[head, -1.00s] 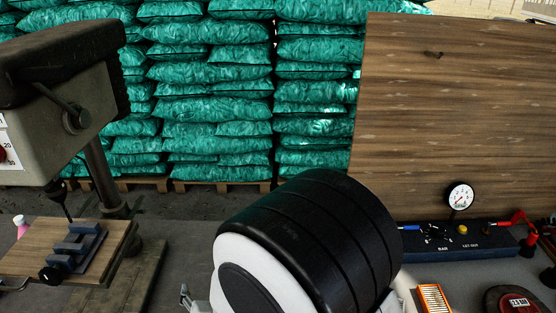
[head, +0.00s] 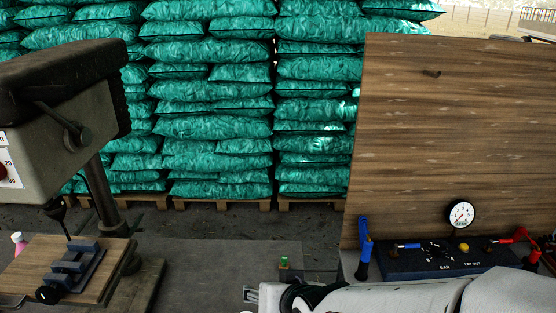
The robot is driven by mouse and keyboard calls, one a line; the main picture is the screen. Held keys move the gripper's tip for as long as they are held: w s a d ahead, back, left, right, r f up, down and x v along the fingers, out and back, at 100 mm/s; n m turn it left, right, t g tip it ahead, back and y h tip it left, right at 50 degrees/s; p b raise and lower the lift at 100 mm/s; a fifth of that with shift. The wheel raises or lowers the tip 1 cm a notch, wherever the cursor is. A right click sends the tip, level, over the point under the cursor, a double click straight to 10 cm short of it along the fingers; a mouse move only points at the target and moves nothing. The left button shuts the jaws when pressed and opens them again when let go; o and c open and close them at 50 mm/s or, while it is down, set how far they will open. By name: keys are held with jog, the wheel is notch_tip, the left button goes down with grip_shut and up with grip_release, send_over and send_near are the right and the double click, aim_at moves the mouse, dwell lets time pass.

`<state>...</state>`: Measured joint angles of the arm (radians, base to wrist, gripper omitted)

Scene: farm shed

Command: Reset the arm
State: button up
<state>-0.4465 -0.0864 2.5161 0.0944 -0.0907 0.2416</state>
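My arm (head: 400,298) lies low across the bottom right of the head view, its white link running out of the picture. A small pale metal piece (head: 251,295) at the link's left end, beside a black part, seems to belong to my gripper. The rest of the gripper is cut off by the bottom edge or hidden. I cannot tell whether its fingers are open or shut, and I see nothing held.
A drill press (head: 60,110) with a vise (head: 75,265) stands at left. A wooden board (head: 450,150) rises at right behind a blue gauge panel (head: 440,262), with a blue-handled tool (head: 364,245) beside it. Stacked green bags (head: 215,105) fill the back.

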jog(key=s+d+r+g+h, duration=0.1)
jog(key=s+d+r+h, duration=0.1)
jog(key=s+d, duration=0.7)
jog(key=s+d+r+m+g+h, duration=0.1)
jog(key=s+d+r, duration=0.4)
jog(key=s+d, duration=0.4)
jog(key=shift+d+r+g+h, duration=0.3)
jog(key=shift+d+g+h, duration=0.1)
jog(key=shift+d, duration=0.1)
dwell(0.5)
